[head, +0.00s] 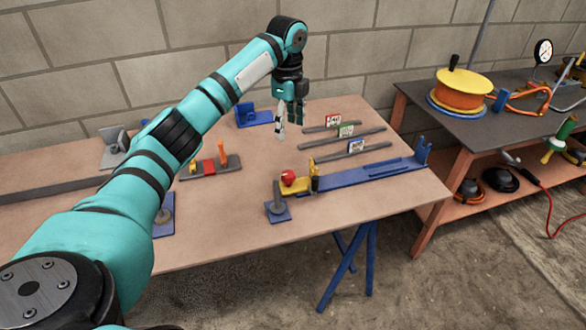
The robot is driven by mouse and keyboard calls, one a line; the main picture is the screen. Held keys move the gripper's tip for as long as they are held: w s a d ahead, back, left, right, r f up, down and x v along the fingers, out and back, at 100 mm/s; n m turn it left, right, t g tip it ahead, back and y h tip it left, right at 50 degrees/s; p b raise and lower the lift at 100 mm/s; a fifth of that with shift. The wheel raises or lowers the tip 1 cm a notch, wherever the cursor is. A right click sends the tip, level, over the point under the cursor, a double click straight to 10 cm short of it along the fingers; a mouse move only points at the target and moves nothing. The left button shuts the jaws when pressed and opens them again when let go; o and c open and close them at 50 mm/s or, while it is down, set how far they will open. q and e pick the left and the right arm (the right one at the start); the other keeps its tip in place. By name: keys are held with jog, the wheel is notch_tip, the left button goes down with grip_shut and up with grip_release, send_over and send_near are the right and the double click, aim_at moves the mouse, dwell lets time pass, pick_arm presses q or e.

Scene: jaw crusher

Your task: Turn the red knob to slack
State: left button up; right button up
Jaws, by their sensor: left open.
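The red knob (288,176) is a round ball beside a yellow block (295,187), at the left end of a long blue rail fixture (368,177) on the table. My left arm reaches in from the left. Its gripper (291,125) points down above the back half of the table, open and empty, apart from the knob and farther back than it. The knob is in clear view. Which way it is set cannot be told at this size. My right gripper is not in view.
Grey bars with small labelled signs (346,130) lie behind the blue rail. A side bench holds an orange reel (464,90).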

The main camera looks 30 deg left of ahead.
pick_arm(q)
send_over(288, 174)
notch_tip(288, 174, down, 7)
notch_tip(288, 174, down, 9)
jog(key=shift+r, duration=0.15)
jog(key=shift+f, duration=0.4)
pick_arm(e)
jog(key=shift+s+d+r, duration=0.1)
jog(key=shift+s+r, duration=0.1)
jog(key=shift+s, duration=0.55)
pick_arm(q)
jog(key=shift+c, duration=0.2)
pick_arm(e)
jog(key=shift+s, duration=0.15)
pick_arm(q)
jog(key=c, duration=1.1)
jog(key=shift+c, duration=0.2)
